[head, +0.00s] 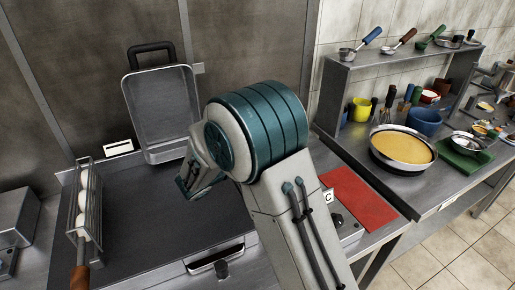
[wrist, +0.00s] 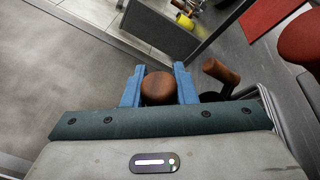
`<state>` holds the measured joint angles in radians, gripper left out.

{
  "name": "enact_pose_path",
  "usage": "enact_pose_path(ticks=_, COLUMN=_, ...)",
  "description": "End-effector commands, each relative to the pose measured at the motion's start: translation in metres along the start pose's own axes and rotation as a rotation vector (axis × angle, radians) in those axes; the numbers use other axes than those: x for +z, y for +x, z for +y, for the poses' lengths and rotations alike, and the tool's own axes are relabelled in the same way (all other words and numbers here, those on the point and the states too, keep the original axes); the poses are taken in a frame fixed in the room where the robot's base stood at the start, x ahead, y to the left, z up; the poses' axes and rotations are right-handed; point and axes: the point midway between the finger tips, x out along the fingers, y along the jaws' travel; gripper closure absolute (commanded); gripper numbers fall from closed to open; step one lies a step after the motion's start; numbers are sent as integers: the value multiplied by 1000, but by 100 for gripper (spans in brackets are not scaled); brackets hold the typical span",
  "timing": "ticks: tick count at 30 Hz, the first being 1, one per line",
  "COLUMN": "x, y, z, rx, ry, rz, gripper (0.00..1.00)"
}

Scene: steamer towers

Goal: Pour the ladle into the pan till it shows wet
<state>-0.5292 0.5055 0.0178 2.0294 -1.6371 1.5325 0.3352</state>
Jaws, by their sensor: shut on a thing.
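My gripper (wrist: 158,88) is shut on a brown wooden handle (wrist: 158,87), whose round end shows between the blue fingers in the wrist view. The rest of that held thing is hidden, so I cannot tell from it whether a ladle bowl is attached or filled. In the head view my arm covers most of the gripper, above the wide flat pan (head: 135,220). The pan's visible surface is even dark grey. A shallow metal lid or pan (head: 160,105) with a dark handle stands upright at its back. Ladles with blue (head: 371,35), brown (head: 407,36) and green handles lie on the shelf.
A wire rack (head: 84,205) with white pieces and a wooden handle stands at the pan's left. The pan's front is clear.

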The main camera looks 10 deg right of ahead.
Motion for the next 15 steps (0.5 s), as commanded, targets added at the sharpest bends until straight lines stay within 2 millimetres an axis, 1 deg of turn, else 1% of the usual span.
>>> enact_pose_path(ticks=1, x=-4, y=0, z=-6, rx=1, ry=4, rz=-1, gripper=100)
enact_pose_path(ticks=11, x=-21, y=0, z=-29, rx=2, ry=3, rz=-1, gripper=100)
enact_pose_path(ticks=12, x=-13, y=5, z=-22, rx=-40, ry=33, rz=25, gripper=100)
enact_pose_path(ticks=15, x=-10, y=12, z=-23, rx=-130, ry=87, rz=91, gripper=100)
